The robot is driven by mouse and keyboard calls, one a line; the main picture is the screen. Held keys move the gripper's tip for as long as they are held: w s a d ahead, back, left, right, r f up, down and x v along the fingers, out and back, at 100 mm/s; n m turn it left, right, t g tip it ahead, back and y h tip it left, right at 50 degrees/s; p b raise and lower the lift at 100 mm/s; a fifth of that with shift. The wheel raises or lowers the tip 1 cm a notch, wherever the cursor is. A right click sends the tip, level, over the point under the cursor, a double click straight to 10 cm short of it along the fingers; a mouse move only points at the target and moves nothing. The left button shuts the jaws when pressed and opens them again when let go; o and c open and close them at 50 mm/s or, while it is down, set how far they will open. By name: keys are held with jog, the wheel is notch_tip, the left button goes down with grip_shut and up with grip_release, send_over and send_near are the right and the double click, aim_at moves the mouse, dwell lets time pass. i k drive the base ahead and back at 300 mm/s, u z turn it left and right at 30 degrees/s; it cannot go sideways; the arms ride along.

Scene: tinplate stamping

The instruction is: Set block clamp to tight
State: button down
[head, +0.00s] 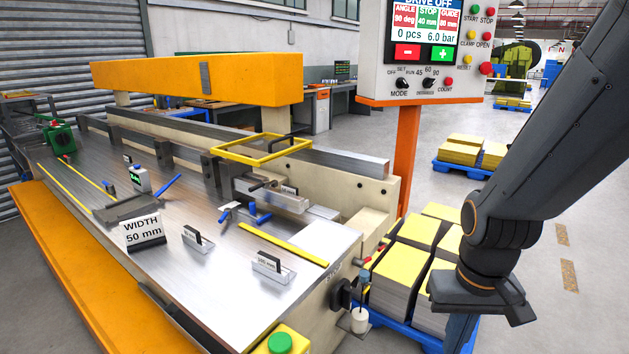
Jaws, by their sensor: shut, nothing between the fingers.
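On the machine's steel bed, a metal stop block (272,197) sits against the rear fence, with a dark bar handle on its top. Short blue-tipped levers (260,215) stand at its front foot. I cannot tell which of them is the block clamp, or whether it is tight or loose. My gripper (482,302) is at the end of my dark arm at the lower right, beyond the bed's right end and well apart from the block. It is shut and empty. Its fingertips do not show clearly.
A control panel (424,80) stands on an orange post behind the bed. A sign reading WIDTH 50 mm (143,231) and small labelled gauge blocks (272,267) stand on the bed. Yellow-topped stacks (410,231) lie on a blue pallet beside my arm. A green button (281,343) is at front.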

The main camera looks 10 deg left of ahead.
aim_at(265, 183)
jog(key=z, duration=0.1)
jog(key=k, duration=0.6)
jog(key=u, duration=0.95)
jog(key=i, duration=0.5)
jog(key=z, duration=0.05)
